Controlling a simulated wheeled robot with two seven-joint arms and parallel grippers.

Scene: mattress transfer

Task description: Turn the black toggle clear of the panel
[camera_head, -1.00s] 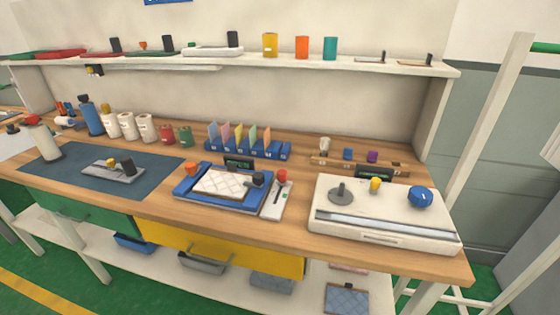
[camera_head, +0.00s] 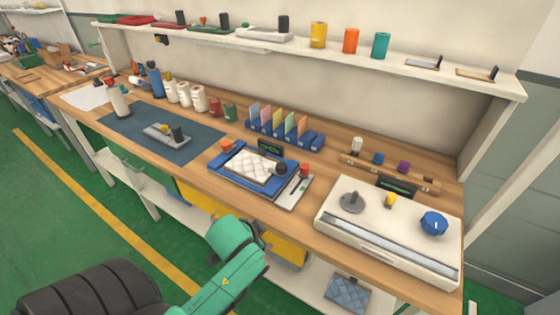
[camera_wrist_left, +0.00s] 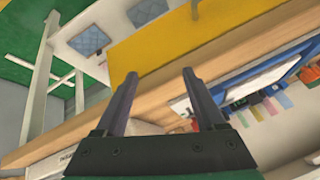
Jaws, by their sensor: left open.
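The black toggle (camera_head: 281,169) is a small dark knob at the right side of the blue fixture (camera_head: 224,183) in the head view. It appears to overlap the edge of the white quilted panel (camera_head: 252,166) lying in that fixture. My left gripper (camera_head: 262,228), on a teal arm, is in front of the bench, below and apart from the fixture. In the left wrist view its two dark fingers (camera_wrist_left: 158,78) are spread with nothing between them. The fixture's blue edge (camera_wrist_left: 245,88) shows at right there; the toggle cannot be made out. My right gripper is not seen.
A red-knobbed lever plate (camera_head: 291,192) sits right of the fixture, and an orange knob (camera_head: 226,145) at its back left. A white machine (camera_head: 340,222) stands farther right. File holders (camera_head: 285,135) are behind. The wooden bench edge and yellow drawer (camera_wrist_left: 165,42) lie near my left gripper.

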